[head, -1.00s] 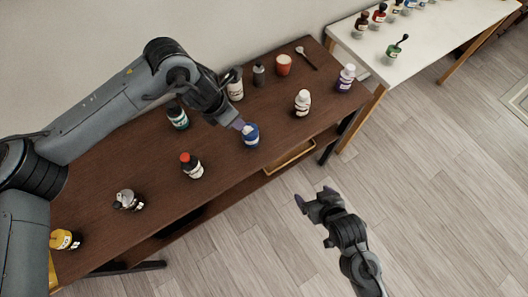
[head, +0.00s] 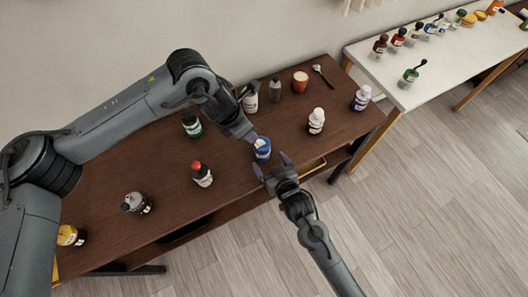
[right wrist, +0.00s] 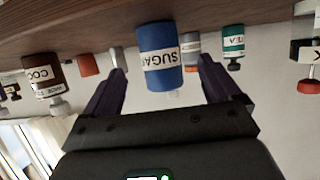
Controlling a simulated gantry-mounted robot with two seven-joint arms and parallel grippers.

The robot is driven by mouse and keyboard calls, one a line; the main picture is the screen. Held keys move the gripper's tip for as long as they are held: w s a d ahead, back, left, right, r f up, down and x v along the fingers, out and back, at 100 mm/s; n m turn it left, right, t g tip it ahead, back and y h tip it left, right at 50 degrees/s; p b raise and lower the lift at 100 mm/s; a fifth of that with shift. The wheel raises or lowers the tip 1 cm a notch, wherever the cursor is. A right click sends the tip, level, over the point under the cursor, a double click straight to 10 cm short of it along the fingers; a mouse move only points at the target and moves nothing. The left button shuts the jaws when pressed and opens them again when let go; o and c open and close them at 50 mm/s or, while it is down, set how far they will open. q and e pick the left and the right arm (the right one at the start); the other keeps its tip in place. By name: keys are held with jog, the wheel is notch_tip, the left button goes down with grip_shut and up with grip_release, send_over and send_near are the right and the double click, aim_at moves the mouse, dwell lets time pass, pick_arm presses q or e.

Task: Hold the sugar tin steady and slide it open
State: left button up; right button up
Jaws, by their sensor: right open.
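The blue sugar tin (head: 262,149) stands near the front edge of the dark wooden table. In the right wrist view the blue tin (right wrist: 160,58) appears upside down with its SUGAR label showing. My left gripper (head: 249,136) is at the tin's back-left side in the head view; its fingers overlap, and I cannot tell whether they touch the tin. My right gripper (head: 271,162) is open just in front of the tin, its purple fingers pointing toward it. In the right wrist view the tin lies between the two fingers' lines, apparently apart from both.
A red-capped bottle (head: 202,175) and a teal bottle (head: 192,125) stand left of the tin. A white-capped bottle (head: 316,121) and a purple-labelled bottle (head: 361,98) stand right. A red cup (head: 300,81) is behind. A white table (head: 400,80) adjoins at right.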

aim_at(262, 150)
jog(key=x, duration=0.7)
jog(key=shift+w+f, duration=0.15)
jog(key=shift+w, duration=0.1)
jog(key=shift+c, duration=0.3)
jog(key=c, duration=1.1)
